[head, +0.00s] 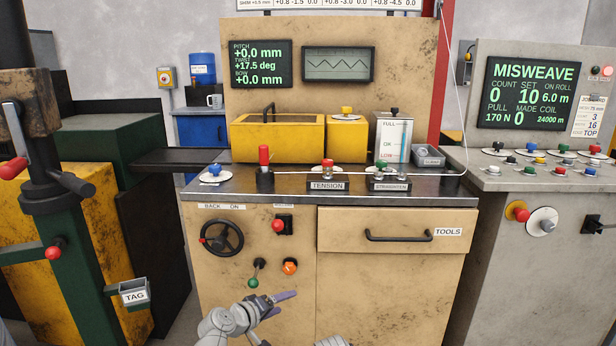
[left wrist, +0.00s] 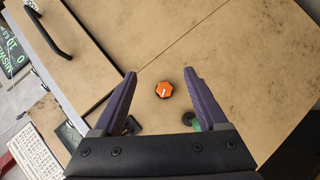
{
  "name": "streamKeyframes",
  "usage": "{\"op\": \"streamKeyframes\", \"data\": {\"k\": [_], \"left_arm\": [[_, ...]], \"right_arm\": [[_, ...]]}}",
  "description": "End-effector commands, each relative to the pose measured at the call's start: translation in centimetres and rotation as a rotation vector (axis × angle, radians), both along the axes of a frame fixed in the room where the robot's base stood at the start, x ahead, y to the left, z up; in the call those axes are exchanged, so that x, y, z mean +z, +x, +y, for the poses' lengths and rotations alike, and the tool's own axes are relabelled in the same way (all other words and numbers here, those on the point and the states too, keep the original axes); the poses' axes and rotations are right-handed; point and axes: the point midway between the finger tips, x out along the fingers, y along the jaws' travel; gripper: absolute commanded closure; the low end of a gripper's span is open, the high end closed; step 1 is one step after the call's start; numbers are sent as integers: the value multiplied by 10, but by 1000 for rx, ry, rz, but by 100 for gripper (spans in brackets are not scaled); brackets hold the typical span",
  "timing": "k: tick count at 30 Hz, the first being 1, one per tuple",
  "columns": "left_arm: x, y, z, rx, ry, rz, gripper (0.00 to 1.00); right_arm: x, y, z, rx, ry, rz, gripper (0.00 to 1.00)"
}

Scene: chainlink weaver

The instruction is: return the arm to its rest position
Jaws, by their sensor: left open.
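My left gripper (head: 284,301) shows at the bottom of the head view, low in front of the tan cabinet, with its purple fingers pointing right. In the left wrist view its two fingers (left wrist: 160,78) stand wide apart with nothing held between them. An orange knob (left wrist: 164,90) on the cabinet front appears between the fingers, beyond them and apart. It also shows above the gripper in the head view (head: 289,267). A grey arm part of mine shows at the bottom edge; my right gripper does not show.
The tan cabinet (head: 390,300) carries a black handwheel (head: 221,238), a green-knobbed lever (head: 253,283), a red-knobbed switch (head: 278,226) and a drawer handle (head: 398,237). A steel worktop (head: 420,189) overhangs above. A TAG bin (head: 134,292) stands at left. The cabinet's lower right front is clear.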

Motion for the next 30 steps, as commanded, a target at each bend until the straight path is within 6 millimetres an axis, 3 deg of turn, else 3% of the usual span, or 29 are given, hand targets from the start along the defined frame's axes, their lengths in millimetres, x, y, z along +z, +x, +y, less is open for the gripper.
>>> {"op": "streamKeyframes", "data": {"k": [1,3,6,10,15,19,21,30], "left_arm": [[-19,-23,-26,-103,92,52,24],[-48,-56,-51,-245,239,139,24],[-85,-107,-66,-424,456,271,24],[-113,-158,-61,-572,690,421,24],[-126,-206,-39,-682,940,587,24],[-121,-234,-19,-723,1107,701,24],[-98,-230,-19,-717,1091,694,24],[-32,-230,-20,-715,1085,691,24]], "right_arm": [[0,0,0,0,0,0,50],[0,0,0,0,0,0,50],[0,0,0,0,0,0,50],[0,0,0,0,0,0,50],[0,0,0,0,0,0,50],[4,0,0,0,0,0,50],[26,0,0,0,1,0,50],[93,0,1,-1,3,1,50]]}}
